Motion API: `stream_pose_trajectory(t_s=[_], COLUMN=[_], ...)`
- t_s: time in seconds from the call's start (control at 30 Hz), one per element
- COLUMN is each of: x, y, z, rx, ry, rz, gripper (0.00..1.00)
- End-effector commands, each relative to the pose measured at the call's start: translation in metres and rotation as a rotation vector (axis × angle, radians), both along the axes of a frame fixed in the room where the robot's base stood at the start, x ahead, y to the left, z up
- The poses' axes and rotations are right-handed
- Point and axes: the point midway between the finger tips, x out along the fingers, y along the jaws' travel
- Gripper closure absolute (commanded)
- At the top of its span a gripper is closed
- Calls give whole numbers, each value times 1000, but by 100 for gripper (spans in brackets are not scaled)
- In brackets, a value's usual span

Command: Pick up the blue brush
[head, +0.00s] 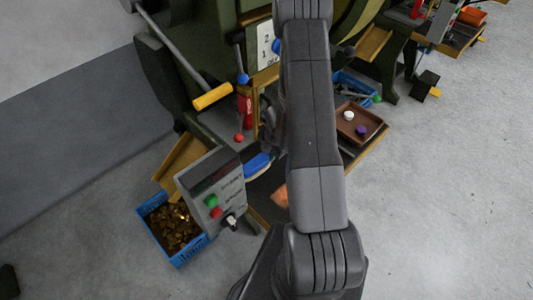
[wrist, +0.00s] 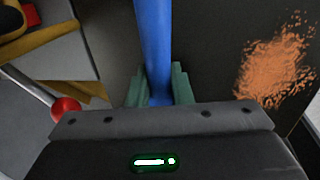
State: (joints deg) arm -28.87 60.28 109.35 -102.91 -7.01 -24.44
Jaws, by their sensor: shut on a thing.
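In the wrist view the blue brush (wrist: 153,45) shows as a long blue shaft running up out of the top edge. My gripper (wrist: 159,88) has its green fingers on both sides of the shaft's lower end and is shut on it. The brush's far end is out of this view. In the head view a blue piece (head: 257,165), which looks like part of the brush, shows left of my arm. My arm hides the gripper there.
An orange-brown patch of shavings (wrist: 275,62) lies on the dark surface to the right. A red-knobbed lever (wrist: 66,108) stands close on the left. In the head view are a control box (head: 213,190), a blue crate of copper pieces (head: 173,226) and a brown tray (head: 357,122).

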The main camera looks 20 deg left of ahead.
Motion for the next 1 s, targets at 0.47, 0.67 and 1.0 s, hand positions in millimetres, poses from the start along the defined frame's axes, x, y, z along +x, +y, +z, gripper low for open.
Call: stream_pose_trajectory(t_s=[0.47, 0.67, 1.0], x=[-40, -54, -62], y=[-97, -131, -148], z=[-7, -3, -1], rx=[0, 0, 1], ry=[-2, -1, 0], rz=[-7, -4, 0], gripper=[100, 100, 100])
